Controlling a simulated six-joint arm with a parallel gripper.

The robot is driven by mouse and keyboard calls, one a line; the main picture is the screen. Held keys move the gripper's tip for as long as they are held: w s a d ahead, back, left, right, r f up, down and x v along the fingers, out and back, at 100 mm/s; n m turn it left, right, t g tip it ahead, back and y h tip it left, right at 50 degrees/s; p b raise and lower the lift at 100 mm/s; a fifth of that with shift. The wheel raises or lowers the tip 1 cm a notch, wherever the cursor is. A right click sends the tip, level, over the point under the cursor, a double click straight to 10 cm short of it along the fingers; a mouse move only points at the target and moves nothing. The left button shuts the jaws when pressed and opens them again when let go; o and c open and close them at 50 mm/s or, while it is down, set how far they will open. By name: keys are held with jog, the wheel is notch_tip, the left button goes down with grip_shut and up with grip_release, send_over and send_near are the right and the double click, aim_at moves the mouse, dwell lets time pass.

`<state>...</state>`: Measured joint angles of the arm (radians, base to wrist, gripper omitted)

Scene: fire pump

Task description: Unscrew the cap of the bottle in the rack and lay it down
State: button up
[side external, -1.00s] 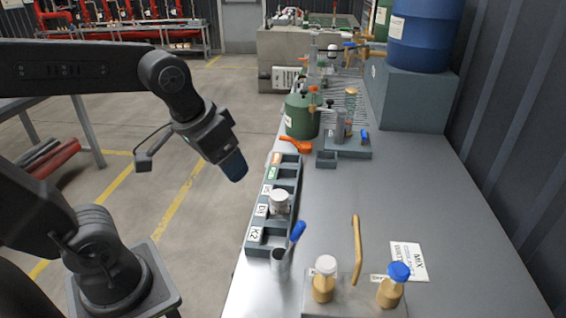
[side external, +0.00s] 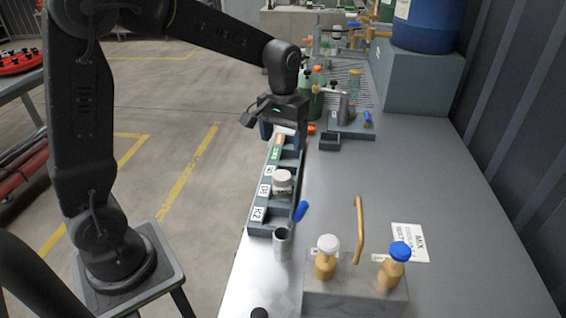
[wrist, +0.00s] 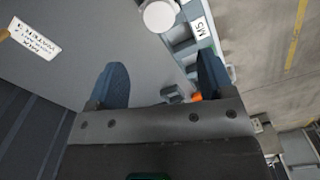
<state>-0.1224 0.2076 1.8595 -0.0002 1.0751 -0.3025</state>
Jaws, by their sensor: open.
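A bottle with a white cap (side external: 283,176) stands upright in the long grey rack (side external: 259,228). The cap is on the bottle. In the wrist view the white cap (wrist: 159,15) shows from above at the top edge, beside the rack (wrist: 184,47). My gripper (side external: 283,135) is above the far end of the rack, beyond the bottle and apart from it. In the wrist view my gripper (wrist: 162,70) has its two blue fingers spread wide with nothing between them. The bottle's body is mostly hidden by the cap and rack walls.
A metal cup (side external: 282,245) with a blue-handled tool stands by the rack's near end. The bench (side external: 430,190) is clear to the right.

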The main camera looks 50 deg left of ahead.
aim_at(282, 173)
notch_tip(282, 173, down, 10)
jog(key=shift+f, duration=0.1)
dwell(0.4)
jog(key=c, duration=0.9)
jog(key=o, duration=0.3)
jog(key=c, duration=0.3)
jog(key=n, duration=0.4)
jog(key=shift+s+a+n, duration=0.1)
jog(key=shift+n, duration=0.2)
jog(key=shift+n, duration=0.8)
